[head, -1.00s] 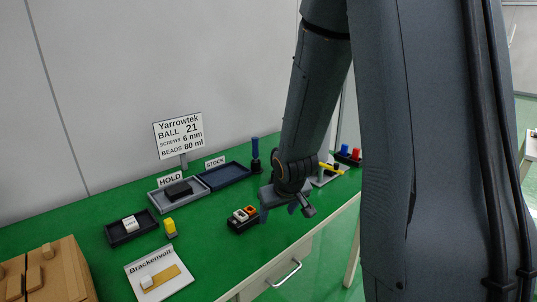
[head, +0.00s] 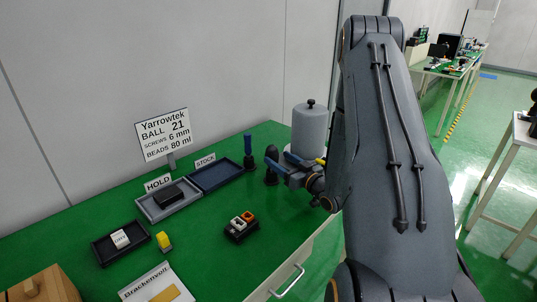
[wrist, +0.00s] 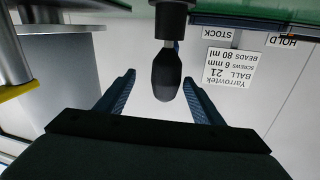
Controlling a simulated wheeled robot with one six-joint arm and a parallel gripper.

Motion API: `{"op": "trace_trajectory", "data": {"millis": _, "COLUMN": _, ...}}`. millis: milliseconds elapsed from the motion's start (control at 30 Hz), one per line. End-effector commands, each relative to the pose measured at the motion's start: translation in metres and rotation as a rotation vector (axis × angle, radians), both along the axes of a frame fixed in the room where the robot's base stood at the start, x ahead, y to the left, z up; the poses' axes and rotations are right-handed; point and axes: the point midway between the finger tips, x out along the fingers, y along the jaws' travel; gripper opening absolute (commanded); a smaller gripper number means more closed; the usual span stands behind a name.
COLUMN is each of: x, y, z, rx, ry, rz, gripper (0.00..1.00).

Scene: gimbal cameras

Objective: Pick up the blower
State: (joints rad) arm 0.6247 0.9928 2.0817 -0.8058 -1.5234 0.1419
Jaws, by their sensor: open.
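The blower (head: 271,153) is a dark rounded bulb standing upright in a small black stand (head: 271,180) at the back of the green bench. In the wrist view, which is upside down, the dark bulb (wrist: 167,76) hangs between the fingers, its thin grey neck entering the black stand (wrist: 174,18). My gripper (head: 278,160) is open, with blue fingers pointing toward the blower from the right. In the wrist view, my gripper (wrist: 163,92) has a finger on each side of the bulb with visible gaps. I cannot tell how deep the bulb sits between them.
A blue-handled tool (head: 248,145) stands close left of the blower. A large grey canister (head: 310,130) is close behind my gripper on the right. The STOCK tray (head: 217,176) and HOLD tray (head: 150,212) lie left. A small black holder (head: 240,231) is nearer the front.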

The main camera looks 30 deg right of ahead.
Motion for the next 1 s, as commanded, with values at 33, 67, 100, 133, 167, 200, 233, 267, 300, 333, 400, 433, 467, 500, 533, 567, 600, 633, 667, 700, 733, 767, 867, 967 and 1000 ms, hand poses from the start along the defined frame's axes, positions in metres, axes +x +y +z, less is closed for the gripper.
{"op": "trace_trajectory", "data": {"millis": 33, "x": 0.004, "y": 0.003, "z": 0.001, "rx": 0.000, "ry": -0.003, "rz": 0.006, "gripper": 0.61}}
{"op": "trace_trajectory", "data": {"millis": 67, "x": 0.007, "y": 0.006, "z": 0.001, "rx": 0.000, "ry": -0.003, "rz": 0.008, "gripper": 0.61}}
{"op": "trace_trajectory", "data": {"millis": 100, "x": 0.012, "y": 0.008, "z": 0.001, "rx": 0.001, "ry": -0.003, "rz": 0.012, "gripper": 0.61}}
{"op": "trace_trajectory", "data": {"millis": 133, "x": 0.016, "y": 0.010, "z": 0.001, "rx": 0.001, "ry": -0.003, "rz": 0.014, "gripper": 0.61}}
{"op": "trace_trajectory", "data": {"millis": 167, "x": 0.019, "y": 0.013, "z": 0.001, "rx": 0.001, "ry": -0.003, "rz": 0.016, "gripper": 0.61}}
{"op": "trace_trajectory", "data": {"millis": 200, "x": 0.023, "y": 0.014, "z": 0.001, "rx": 0.001, "ry": -0.002, "rz": 0.017, "gripper": 0.61}}
{"op": "trace_trajectory", "data": {"millis": 233, "x": 0.026, "y": 0.015, "z": 0.002, "rx": 0.001, "ry": -0.001, "rz": 0.017, "gripper": 0.61}}
{"op": "trace_trajectory", "data": {"millis": 267, "x": 0.029, "y": 0.017, "z": 0.002, "rx": 0.001, "ry": -0.001, "rz": 0.018, "gripper": 0.61}}
{"op": "trace_trajectory", "data": {"millis": 300, "x": 0.033, "y": 0.019, "z": 0.003, "rx": 0.000, "ry": -0.002, "rz": 0.019, "gripper": 0.61}}
{"op": "trace_trajectory", "data": {"millis": 333, "x": 0.036, "y": 0.020, "z": 0.003, "rx": 0.000, "ry": -0.002, "rz": 0.020, "gripper": 0.61}}
{"op": "trace_trajectory", "data": {"millis": 400, "x": 0.045, "y": 0.023, "z": 0.005, "rx": 0.001, "ry": -0.003, "rz": 0.019, "gripper": 0.61}}
{"op": "trace_trajectory", "data": {"millis": 433, "x": 0.049, "y": 0.025, "z": 0.006, "rx": 0.000, "ry": -0.002, "rz": 0.020, "gripper": 0.61}}
{"op": "trace_trajectory", "data": {"millis": 467, "x": 0.053, "y": 0.026, "z": 0.006, "rx": -0.001, "ry": -0.002, "rz": 0.020, "gripper": 0.61}}
{"op": "trace_trajectory", "data": {"millis": 500, "x": 0.059, "y": 0.027, "z": 0.006, "rx": 0.000, "ry": -0.002, "rz": 0.018, "gripper": 0.61}}
{"op": "trace_trajectory", "data": {"millis": 533, "x": 0.063, "y": 0.027, "z": 0.005, "rx": 0.000, "ry": -0.002, "rz": 0.017, "gripper": 0.61}}
{"op": "trace_trajectory", "data": {"millis": 567, "x": 0.066, "y": 0.027, "z": 0.005, "rx": 0.000, "ry": -0.002, "rz": 0.017, "gripper": 0.61}}
{"op": "trace_trajectory", "data": {"millis": 600, "x": 0.070, "y": 0.028, "z": 0.005, "rx": 0.000, "ry": -0.002, "rz": 0.017, "gripper": 0.61}}
{"op": "trace_trajectory", "data": {"millis": 633, "x": 0.072, "y": 0.028, "z": 0.005, "rx": 0.000, "ry": -0.001, "rz": 0.016, "gripper": 0.61}}
{"op": "trace_trajectory", "data": {"millis": 667, "x": 0.074, "y": 0.028, "z": 0.005, "rx": 0.000, "ry": -0.001, "rz": 0.016, "gripper": 0.61}}
{"op": "trace_trajectory", "data": {"millis": 700, "x": 0.076, "y": 0.028, "z": 0.005, "rx": 0.000, "ry": -0.001, "rz": 0.015, "gripper": 0.61}}
{"op": "trace_trajectory", "data": {"millis": 733, "x": 0.076, "y": 0.028, "z": 0.004, "rx": 0.000, "ry": -0.001, "rz": 0.014, "gripper": 0.61}}
{"op": "trace_trajectory", "data": {"millis": 767, "x": 0.077, "y": 0.028, "z": 0.004, "rx": 0.000, "ry": 0.000, "rz": 0.014, "gripper": 0.61}}
{"op": "trace_trajectory", "data": {"millis": 867, "x": 0.076, "y": 0.026, "z": 0.004, "rx": 0.001, "ry": 0.000, "rz": 0.012, "gripper": 0.61}}
{"op": "trace_trajectory", "data": {"millis": 967, "x": 0.076, "y": 0.026, "z": 0.004, "rx": 0.000, "ry": -0.001, "rz": 0.012, "gripper": 0.56}}
{"op": "trace_trajectory", "data": {"millis": 1000, "x": 0.076, "y": 0.026, "z": 0.004, "rx": 0.001, "ry": -0.001, "rz": 0.012, "gripper": 0.50}}
